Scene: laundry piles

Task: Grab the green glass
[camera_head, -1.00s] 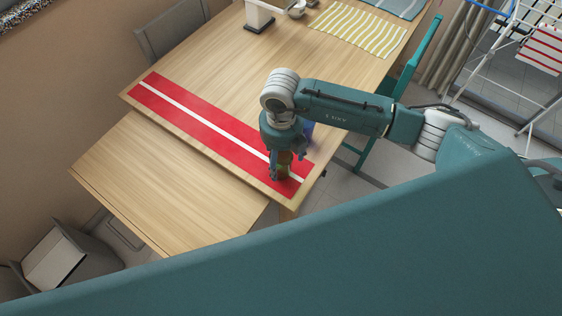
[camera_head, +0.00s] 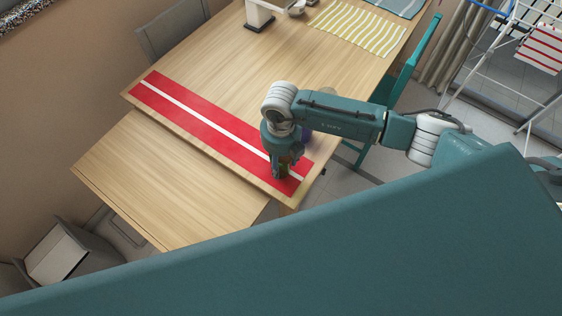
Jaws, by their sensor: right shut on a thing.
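My right gripper (camera_head: 282,172) points down at the near right end of the red runner with a white stripe (camera_head: 195,125). It is shut on a small olive-green glass (camera_head: 285,168), which shows only partly between the fingers. The glass is at the runner's end; I cannot tell whether its base still touches the cloth. My left gripper is out of view.
A bluish-purple object (camera_head: 306,134) stands just behind my right gripper, partly hidden by my arm. A striped yellow-and-white cloth (camera_head: 358,27) lies farther back on the wooden table (camera_head: 230,75). A teal chair (camera_head: 410,65) stands at the right edge. The table's middle is clear.

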